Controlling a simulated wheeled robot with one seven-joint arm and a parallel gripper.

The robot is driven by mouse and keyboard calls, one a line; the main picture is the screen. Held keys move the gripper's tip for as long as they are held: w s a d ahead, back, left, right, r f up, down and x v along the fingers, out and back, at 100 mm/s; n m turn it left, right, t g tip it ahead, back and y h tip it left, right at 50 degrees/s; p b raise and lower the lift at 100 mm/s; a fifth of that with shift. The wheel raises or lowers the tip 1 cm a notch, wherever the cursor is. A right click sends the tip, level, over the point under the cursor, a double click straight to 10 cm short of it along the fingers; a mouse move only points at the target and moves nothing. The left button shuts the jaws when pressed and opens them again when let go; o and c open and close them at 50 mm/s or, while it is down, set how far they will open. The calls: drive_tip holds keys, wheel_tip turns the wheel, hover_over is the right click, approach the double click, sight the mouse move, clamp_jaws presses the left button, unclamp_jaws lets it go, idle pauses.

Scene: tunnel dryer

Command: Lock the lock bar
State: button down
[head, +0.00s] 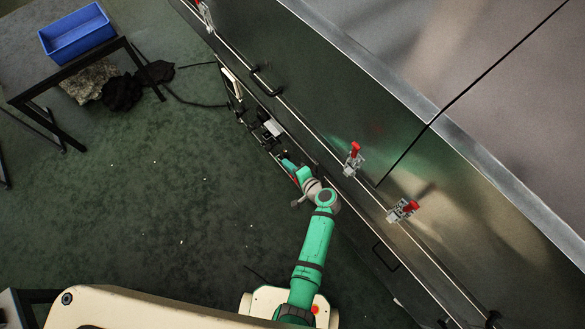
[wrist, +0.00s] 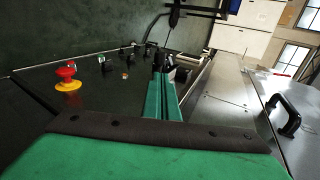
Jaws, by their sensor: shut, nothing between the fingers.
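My gripper (head: 288,165) is low beside the long dark side of the dryer in the head view, its tip partly hidden by my wrist. In the wrist view my gripper (wrist: 163,75) shows as two green fingers, shut together and empty. Two silver toggle clamps with red handles sit on the dryer's side: an upper clamp (head: 352,160) and a lower clamp (head: 403,210). The upper clamp's red handle points up; the lower one's leans to the right. A third red-handled clamp (head: 203,10) is cut by the top edge. I cannot tell which part is the lock bar.
The dryer's side panel (head: 320,95) fills the right, with a black handle (head: 265,83). A red and yellow stop button (wrist: 67,78) is left of my fingers; another black handle (wrist: 288,115) is at right. A blue bin (head: 78,35) stands upper left. Green floor lies open.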

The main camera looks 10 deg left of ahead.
drive_tip(key=v, duration=0.2)
drive_tip(key=shift+s+d+r, duration=0.15)
drive_tip(key=shift+s+d, duration=0.05)
drive_tip(key=shift+s, duration=0.1)
idle(0.4)
drive_tip(key=s+d+r+n+t+h, duration=0.15)
drive_tip(key=s+d+h, duration=0.25)
drive_tip(key=s, duration=0.6)
drive_tip(key=s+d+n+h, duration=0.2)
drive_tip(key=s+d+h, duration=0.15)
drive_tip(key=s, duration=0.65)
drive_tip(key=s+r+n+t, duration=0.1)
drive_tip(key=s+r, duration=0.3)
drive_tip(key=r, duration=0.4)
drive_tip(key=s+r+n+t+h, duration=0.1)
drive_tip(key=s+r, duration=0.3)
drive_tip(key=r, duration=0.5)
drive_tip(key=s+r+n+t, duration=0.3)
drive_tip(key=s+r, duration=0.1)
drive_tip(key=r, duration=0.5)
drive_tip(key=shift+s+r+n, duration=0.2)
drive_tip(key=shift+s+n, duration=0.15)
